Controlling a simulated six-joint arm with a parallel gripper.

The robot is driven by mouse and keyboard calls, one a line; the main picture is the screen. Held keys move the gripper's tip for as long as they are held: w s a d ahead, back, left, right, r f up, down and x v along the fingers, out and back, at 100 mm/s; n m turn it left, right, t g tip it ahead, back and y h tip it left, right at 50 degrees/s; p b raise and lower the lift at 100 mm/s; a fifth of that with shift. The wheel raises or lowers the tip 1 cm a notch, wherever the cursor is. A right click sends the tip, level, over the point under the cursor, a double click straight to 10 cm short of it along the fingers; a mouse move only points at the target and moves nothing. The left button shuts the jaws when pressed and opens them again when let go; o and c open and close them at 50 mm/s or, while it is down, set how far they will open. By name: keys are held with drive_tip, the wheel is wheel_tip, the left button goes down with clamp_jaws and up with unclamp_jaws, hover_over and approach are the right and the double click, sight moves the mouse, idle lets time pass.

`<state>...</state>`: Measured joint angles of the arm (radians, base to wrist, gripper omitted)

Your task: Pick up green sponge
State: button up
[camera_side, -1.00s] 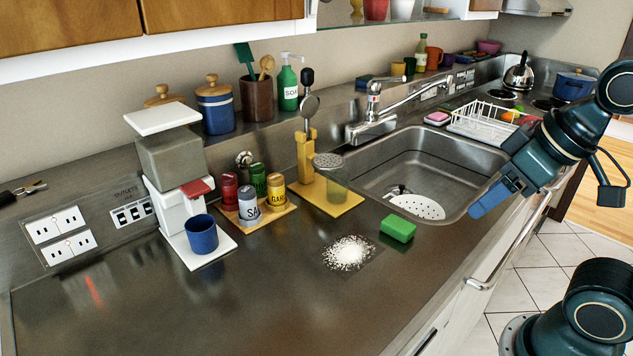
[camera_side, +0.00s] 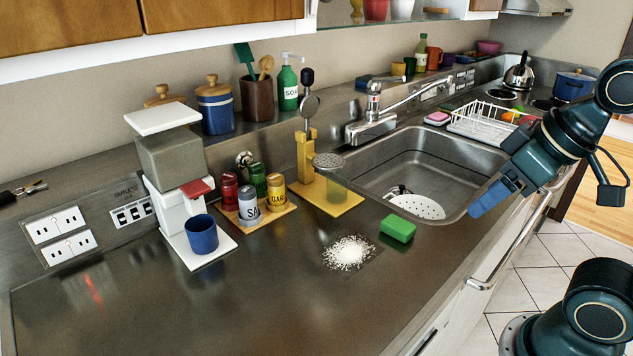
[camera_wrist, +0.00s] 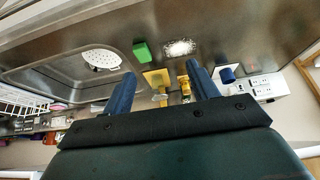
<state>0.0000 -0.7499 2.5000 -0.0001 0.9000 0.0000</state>
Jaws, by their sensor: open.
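The green sponge (camera_side: 397,229) lies on the metal counter, between the sink's near corner and a patch of white grains. It also shows in the wrist view (camera_wrist: 142,51), near the top, beyond my fingertips and between their lines. My gripper (camera_side: 488,200) is over the right front edge of the sink, to the right of the sponge and apart from it. In the wrist view its two blue fingers (camera_wrist: 163,82) stand wide apart with nothing held between them.
White grains (camera_side: 348,252) lie beside the sponge. The sink (camera_side: 420,160) with its tall faucet (camera_side: 372,105) is behind it. A yellow board (camera_side: 340,201) with an upright stand and a tray of shakers (camera_side: 250,217) are to the left. The front counter is clear.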

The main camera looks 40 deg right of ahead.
idle(0.4)
drive_tip(key=o, duration=0.7)
drive_tip(key=shift+c, duration=0.2)
drive_tip(key=shift+w, duration=0.1)
drive_tip(key=n+g, duration=0.6)
drive_tip(key=n, duration=1.2)
hover_over(397, 223)
wheel_tip(397, 223, down, 6)
drive_tip(key=shift+f, duration=0.15)
drive_tip(key=shift+f, duration=4.25)
